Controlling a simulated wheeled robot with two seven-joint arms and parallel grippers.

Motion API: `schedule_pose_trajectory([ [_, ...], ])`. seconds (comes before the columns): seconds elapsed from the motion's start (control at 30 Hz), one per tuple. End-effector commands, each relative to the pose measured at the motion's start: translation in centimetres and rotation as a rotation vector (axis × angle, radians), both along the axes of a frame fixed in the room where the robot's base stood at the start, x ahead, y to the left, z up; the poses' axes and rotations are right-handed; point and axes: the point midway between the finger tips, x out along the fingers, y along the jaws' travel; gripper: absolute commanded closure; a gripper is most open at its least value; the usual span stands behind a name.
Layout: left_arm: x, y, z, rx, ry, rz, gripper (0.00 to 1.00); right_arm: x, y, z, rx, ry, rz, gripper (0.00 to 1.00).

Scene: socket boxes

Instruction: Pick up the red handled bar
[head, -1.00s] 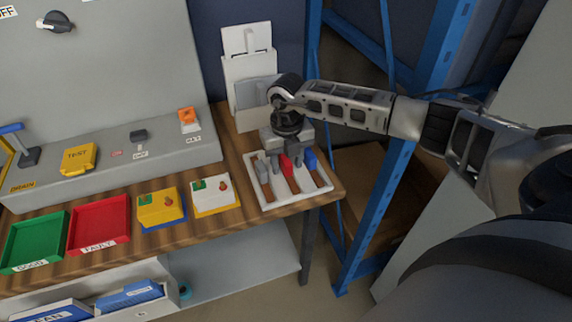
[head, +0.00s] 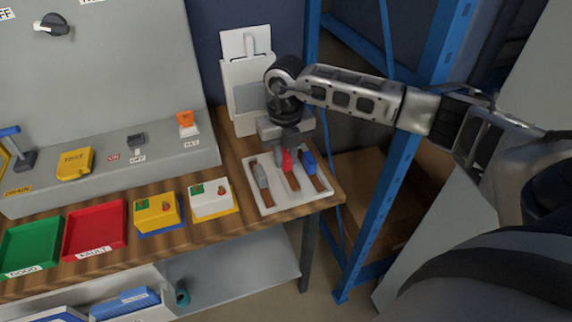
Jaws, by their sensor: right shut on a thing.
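The red handled bar (head: 288,166) is in the white tray (head: 262,203) at the right end of the wooden bench, between a grey handled bar (head: 262,176) and a blue handled bar (head: 310,164). Its red handle is at the back and its brown shaft points to the front of the tray. My right gripper (head: 286,155) comes down from above and is shut on the red handle, partly hiding it. I cannot tell whether the bar is clear of the tray floor. My left gripper is out of view.
Close behind the tray stands a white holder (head: 235,92) with a card. Left of it are a white-topped box (head: 210,200), a yellow box (head: 157,213), a red tray (head: 96,230) and a green tray (head: 30,245). A blue rack post (head: 385,205) stands right of the bench.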

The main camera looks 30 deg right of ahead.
Motion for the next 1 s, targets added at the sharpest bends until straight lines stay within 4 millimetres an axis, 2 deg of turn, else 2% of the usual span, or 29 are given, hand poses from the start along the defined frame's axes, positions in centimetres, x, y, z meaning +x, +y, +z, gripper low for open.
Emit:
schedule_pose_trajectory([
  [0.1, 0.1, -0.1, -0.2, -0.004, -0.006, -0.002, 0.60, -2.0, 1.6, 3.0, 0.000, -0.007, 0.008, 1.00],
  [0.2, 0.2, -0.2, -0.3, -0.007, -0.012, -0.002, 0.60, -3.7, 3.0, 4.9, 0.000, -0.004, 0.008, 1.00],
  [0.5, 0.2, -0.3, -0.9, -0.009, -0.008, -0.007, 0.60, -8.6, 6.9, 7.6, 0.000, -0.002, 0.005, 1.00],
  [0.7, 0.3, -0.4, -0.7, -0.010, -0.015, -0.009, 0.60, -9.9, 7.9, 8.5, 0.000, -0.001, 0.000, 1.00],
  [1.0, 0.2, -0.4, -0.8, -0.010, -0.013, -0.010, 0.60, -10.0, 8.1, 8.6, 0.000, 0.000, 0.000, 1.00],
])
